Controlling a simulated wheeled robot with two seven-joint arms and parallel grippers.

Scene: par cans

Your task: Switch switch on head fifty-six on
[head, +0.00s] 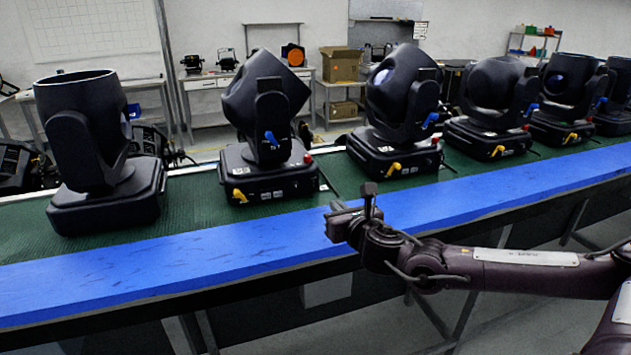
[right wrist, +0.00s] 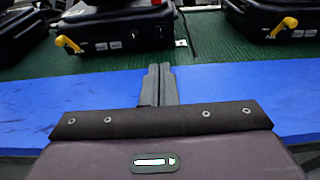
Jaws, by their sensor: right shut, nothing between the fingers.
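Several black moving heads stand in a row on the green bench top; no number is legible, so I cannot tell which is fifty-six. One with a tilted, box-like head (head: 266,135) has a yellow lever (head: 239,196) on its base front and a blue lever on its yoke. The head to its right (head: 397,115) also has a yellow lever (head: 394,168). My right gripper (head: 352,212) is shut and empty over the blue front strip, apart from the bases. In the right wrist view its closed fingers (right wrist: 159,85) point at the gap between two bases. My left gripper is not in view.
The blue strip (head: 210,240) runs along the bench's front edge, with the green top (head: 20,240) behind it. A head without visible levers (head: 85,140) stands at the left. A cardboard box (head: 341,64) sits on a back table. The strip left of my gripper is clear.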

